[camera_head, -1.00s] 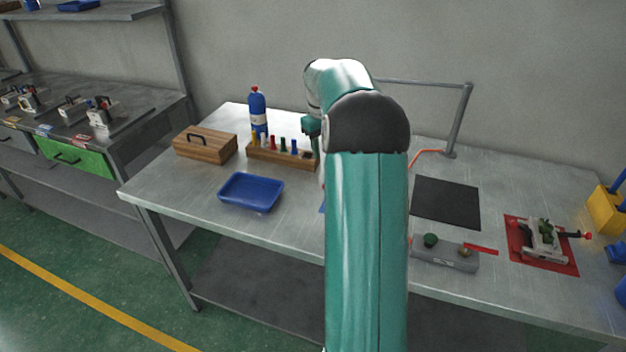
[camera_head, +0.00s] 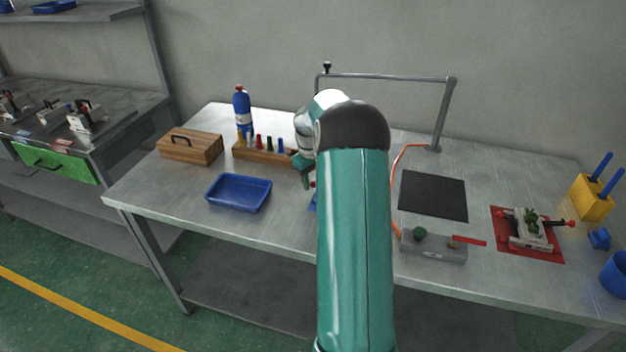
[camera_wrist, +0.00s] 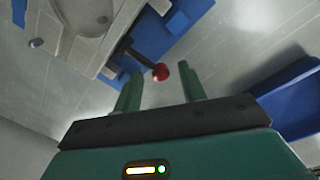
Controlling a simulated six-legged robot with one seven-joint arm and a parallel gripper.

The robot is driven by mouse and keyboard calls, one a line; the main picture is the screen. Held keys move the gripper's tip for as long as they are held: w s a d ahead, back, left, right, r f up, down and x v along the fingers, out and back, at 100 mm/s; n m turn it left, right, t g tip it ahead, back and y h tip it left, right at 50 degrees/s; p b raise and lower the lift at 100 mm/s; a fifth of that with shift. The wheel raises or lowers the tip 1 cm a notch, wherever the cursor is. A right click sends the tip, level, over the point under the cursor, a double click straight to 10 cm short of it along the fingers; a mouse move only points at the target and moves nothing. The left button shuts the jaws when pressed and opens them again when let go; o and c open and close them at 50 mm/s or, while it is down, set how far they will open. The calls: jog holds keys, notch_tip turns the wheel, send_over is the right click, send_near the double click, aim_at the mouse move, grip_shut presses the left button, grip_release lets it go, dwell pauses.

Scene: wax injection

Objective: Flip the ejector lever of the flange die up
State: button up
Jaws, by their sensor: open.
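A pale grey die (camera_wrist: 85,30) on a blue mat (camera_wrist: 185,14) fills the upper left of the wrist view. A black lever rod (camera_wrist: 133,52) with a red ball knob (camera_wrist: 160,72) sticks out from the die. My gripper (camera_wrist: 158,78) is open, and the red knob appears between its two green fingertips. I cannot tell whether they touch it. Another die (camera_head: 528,228) with red knobs sits on a red mat (camera_head: 500,250) at the right.
A blue tray (camera_head: 238,192) lies left of my arm and shows at the wrist view's right (camera_wrist: 290,98). Behind are a wooden peg rack (camera_head: 265,155), a bottle (camera_head: 242,112) and a wooden box (camera_head: 190,147). A grey control box (camera_head: 432,249) and black mat (camera_head: 433,195) lie right.

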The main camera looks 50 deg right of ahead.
jog(key=shift+f, duration=0.25)
jog(key=shift+c, duration=0.4)
grip_shut()
jog(key=shift+r, duration=0.1)
jog(key=t, duration=0.1)
jog(key=r+t+y, duration=0.1)
jog(key=shift+s+d+t, duration=0.2)
jog(key=shift+s+t, duration=0.1)
jog(key=shift+s, duration=0.05)
jog(key=shift+s+d+r+t+y, duration=0.1)
jog(key=shift+r+t+y, duration=0.25)
jog(key=shift+t, duration=0.3)
jog(key=shift+s+r+t+y, duration=0.1)
jog(key=shift+r+t+y, duration=0.15)
jog(key=shift+t+y, duration=0.3)
jog(key=shift+o, duration=0.4)
grip_release()
